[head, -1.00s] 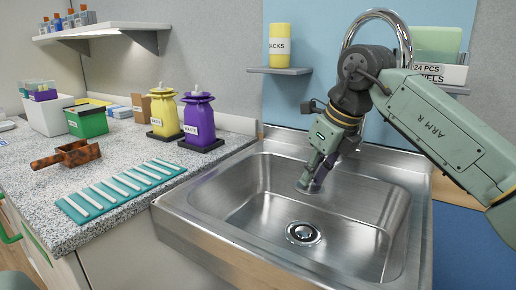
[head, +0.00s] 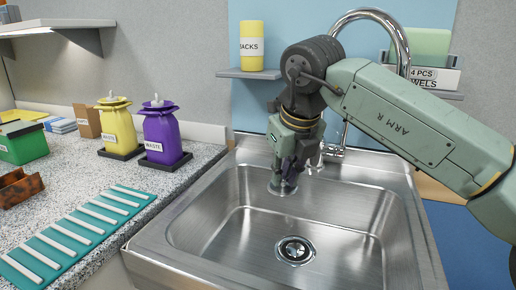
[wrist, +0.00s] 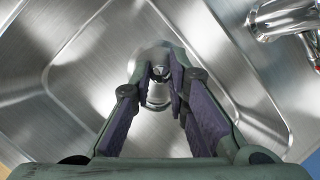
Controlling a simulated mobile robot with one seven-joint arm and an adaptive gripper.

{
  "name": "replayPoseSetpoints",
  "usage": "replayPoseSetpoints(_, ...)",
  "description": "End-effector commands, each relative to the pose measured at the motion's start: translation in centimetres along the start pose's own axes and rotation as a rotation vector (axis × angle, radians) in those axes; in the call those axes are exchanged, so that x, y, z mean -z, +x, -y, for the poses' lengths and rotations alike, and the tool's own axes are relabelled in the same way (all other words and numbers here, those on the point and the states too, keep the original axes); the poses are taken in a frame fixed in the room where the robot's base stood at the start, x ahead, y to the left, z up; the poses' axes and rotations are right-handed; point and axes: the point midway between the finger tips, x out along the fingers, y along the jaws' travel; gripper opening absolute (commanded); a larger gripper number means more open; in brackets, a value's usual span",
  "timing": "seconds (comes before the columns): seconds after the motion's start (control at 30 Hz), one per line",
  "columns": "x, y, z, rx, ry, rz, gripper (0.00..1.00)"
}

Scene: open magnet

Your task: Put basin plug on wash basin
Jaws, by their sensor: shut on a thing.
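My gripper (head: 287,174) points down over the back left part of the steel wash basin (head: 345,222), shut on the basin plug (head: 282,189). The plug is a shiny metal disc just below my fingertips, roughly level. In the wrist view, my gripper (wrist: 161,75) has the plug (wrist: 158,93) between its dark finger pads, which hide part of it. The basin is empty. Its round drain (head: 295,250) is in the basin floor, in front of and below the plug. I cannot tell the exact height of the plug above the basin.
A chrome faucet (head: 402,50) arches behind my arm; its base stands close right of my gripper. The counter at left holds yellow (head: 117,130) and purple (head: 161,135) waste containers and a teal mat (head: 75,236) with white strips. A shelf (head: 250,74) hangs above the basin.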

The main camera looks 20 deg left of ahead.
Motion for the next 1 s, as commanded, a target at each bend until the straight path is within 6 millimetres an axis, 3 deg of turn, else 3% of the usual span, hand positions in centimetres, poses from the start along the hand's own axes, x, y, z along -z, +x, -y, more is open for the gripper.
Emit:
replayPoseSetpoints(0.1,-3.2,0.9,0.5,-0.003,-0.003,0.000,0.00)
replayPoseSetpoints(0.3,-7.1,2.6,1.4,-0.002,-0.003,0.000,0.00)
replayPoseSetpoints(0.57,-8.8,3.5,1.9,-0.001,-0.002,0.000,0.00)
replayPoseSetpoints(0.8,-12.1,4.8,2.5,-0.001,-0.003,0.000,0.00)
replayPoseSetpoints(1.0,-11.6,5.5,2.5,0.000,-0.002,0.001,0.00)
